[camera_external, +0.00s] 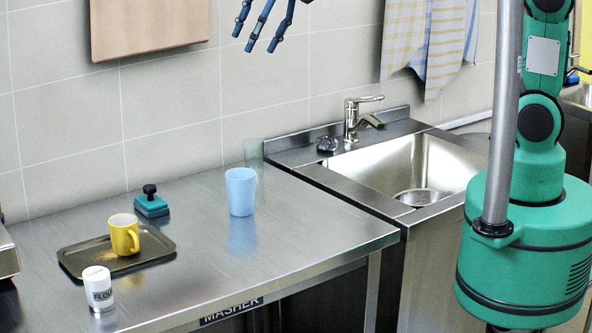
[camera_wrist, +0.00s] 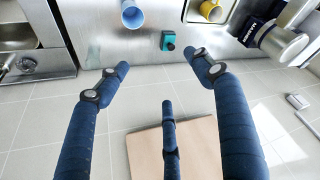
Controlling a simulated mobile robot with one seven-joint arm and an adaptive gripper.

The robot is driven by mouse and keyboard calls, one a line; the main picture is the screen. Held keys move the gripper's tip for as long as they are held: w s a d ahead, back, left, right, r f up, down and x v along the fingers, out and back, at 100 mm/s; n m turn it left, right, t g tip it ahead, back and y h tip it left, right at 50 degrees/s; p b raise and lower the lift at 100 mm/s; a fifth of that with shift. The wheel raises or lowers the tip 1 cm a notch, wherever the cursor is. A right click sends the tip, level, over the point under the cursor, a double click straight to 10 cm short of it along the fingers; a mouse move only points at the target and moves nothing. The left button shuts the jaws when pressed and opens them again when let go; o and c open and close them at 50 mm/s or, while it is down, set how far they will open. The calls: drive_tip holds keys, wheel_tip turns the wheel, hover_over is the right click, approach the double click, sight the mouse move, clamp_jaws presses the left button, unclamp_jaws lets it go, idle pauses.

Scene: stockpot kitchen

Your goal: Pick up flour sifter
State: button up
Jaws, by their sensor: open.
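The flour sifter (camera_external: 99,291) is a small white cylinder with dark lettering, standing upright near the front left of the steel counter. I cannot make it out in the wrist view. My gripper (camera_external: 257,38) shows blue fingers at the top of the external view, high above the counter near the tiled wall, far from the sifter. In the wrist view my gripper (camera_wrist: 158,76) has its fingers spread apart with nothing between them.
A dark tray (camera_external: 75,262) holding a yellow mug (camera_external: 121,238) lies just behind the sifter. A teal block with a black knob (camera_external: 151,205) and a blue cup (camera_external: 241,192) stand farther back. The sink (camera_external: 400,165) is at right. The counter's front middle is clear.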

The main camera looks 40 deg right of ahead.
drive_tip(key=a+f+n+g, duration=0.1)
drive_tip(key=a+f+n, duration=0.3)
drive_tip(key=a, duration=1.1)
drive_tip(key=n+g+p, duration=0.1)
drive_tip(key=n+g, duration=0.1)
drive_tip(key=n, duration=0.2)
approach(98, 272)
drive_tip(key=shift+d+r+y, duration=0.3)
drive_tip(key=shift+d+r, duration=0.5)
drive_tip(key=shift+r, duration=0.15)
drive_tip(key=shift+f, duration=0.1)
drive_tip(key=shift+x, duration=4.15)
drive_tip(key=shift+f+b, duration=0.15)
drive_tip(key=shift+b, duration=0.15)
drive_tip(key=shift+x, duration=2.45)
drive_tip(key=shift+a, duration=0.15)
